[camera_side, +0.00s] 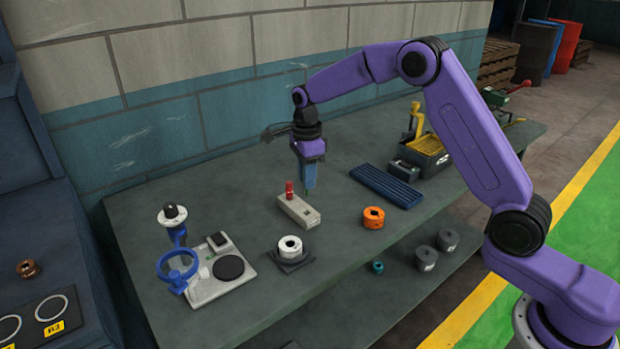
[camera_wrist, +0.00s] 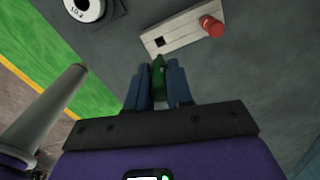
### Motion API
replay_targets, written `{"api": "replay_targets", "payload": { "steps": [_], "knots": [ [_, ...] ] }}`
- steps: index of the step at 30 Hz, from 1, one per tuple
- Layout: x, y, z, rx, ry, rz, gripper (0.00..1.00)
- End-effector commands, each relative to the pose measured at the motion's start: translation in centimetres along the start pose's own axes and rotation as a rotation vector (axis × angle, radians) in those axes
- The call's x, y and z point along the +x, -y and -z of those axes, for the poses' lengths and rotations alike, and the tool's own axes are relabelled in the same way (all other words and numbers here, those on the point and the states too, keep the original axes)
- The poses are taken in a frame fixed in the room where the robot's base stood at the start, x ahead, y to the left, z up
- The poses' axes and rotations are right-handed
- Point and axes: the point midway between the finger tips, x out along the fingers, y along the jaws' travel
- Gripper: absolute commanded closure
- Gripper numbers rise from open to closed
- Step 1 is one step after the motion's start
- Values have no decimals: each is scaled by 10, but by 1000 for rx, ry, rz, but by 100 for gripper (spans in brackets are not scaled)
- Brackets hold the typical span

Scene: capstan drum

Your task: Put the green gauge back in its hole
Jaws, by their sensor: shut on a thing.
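The green gauge (camera_wrist: 158,72) is between the two blue fingers of my gripper (camera_wrist: 157,88), and its tapered end sticks out past the fingertips. In the side view, my gripper (camera_side: 308,184) points down above the bench, and only a small green tip shows below it. A pale grey block (camera_side: 301,210) lies on the bench under and beside the gripper. A red gauge (camera_wrist: 212,26) stands upright at the block's other end. The green gauge appears above the block, apart from it.
A white ring (camera_side: 290,246) on a dark base and an orange ring (camera_side: 373,217) stand in front of the block. A blue ribbed mat (camera_side: 386,186) lies to the right. A fixture with a blue handwheel (camera_side: 177,266) stands left. Bare bench surrounds the block.

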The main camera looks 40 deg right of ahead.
Motion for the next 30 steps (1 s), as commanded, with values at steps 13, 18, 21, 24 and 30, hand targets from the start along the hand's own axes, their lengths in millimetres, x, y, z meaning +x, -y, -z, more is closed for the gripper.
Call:
{"api": "replay_targets", "payload": {
  "steps": [13,18,21,24,30],
  "knots": [
    [18,1,1,2,-1,-2,100],
    [28,0,1,2,-1,-2,100],
    [31,0,0,1,-1,-2,100],
    [33,0,0,1,0,-1,100],
    [33,1,0,1,0,0,100]
  ]
}}
